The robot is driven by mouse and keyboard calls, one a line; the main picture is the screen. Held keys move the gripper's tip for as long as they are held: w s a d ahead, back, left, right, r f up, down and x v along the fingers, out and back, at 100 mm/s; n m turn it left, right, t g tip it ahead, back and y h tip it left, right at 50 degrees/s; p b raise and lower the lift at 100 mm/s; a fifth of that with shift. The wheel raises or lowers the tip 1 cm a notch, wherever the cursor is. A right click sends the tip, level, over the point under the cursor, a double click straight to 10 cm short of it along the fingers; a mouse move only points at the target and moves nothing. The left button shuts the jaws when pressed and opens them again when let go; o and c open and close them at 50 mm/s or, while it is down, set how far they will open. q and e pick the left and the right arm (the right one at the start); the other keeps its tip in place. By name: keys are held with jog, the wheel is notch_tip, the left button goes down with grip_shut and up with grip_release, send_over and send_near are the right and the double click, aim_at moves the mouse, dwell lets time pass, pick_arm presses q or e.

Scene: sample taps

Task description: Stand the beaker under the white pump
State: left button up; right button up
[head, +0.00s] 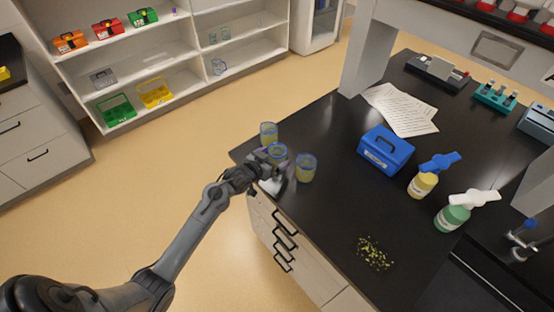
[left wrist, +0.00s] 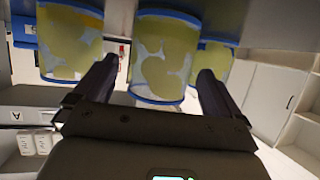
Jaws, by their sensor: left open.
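Three glass beakers with blue rims and yellow-green contents stand at the left corner of the black bench: a far one (head: 268,131), a middle one (head: 278,151) and a near-right one (head: 306,170). My left gripper (head: 270,158) is open at the middle beaker. In the left wrist view its fingers (left wrist: 156,68) are spread on either side of the middle beaker (left wrist: 165,45), with the other two beakers beyond the fingers; contact cannot be told. The white pump (head: 474,198) tops a green bottle (head: 452,217) at the right of the bench. My right gripper is out of view.
A yellow bottle (head: 422,186) with a blue pump (head: 440,162) stands beside the green bottle. A blue box (head: 386,150) and papers (head: 402,108) lie farther back. Yellow-green crumbs (head: 374,253) lie near the front edge. The bench middle is clear.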

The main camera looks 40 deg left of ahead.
aim_at(282, 152)
pick_arm(q)
jog(key=shift+x, duration=1.55)
jog(key=shift+s, duration=0.1)
jog(key=c, duration=1.1)
jog(key=shift+r, duration=0.1)
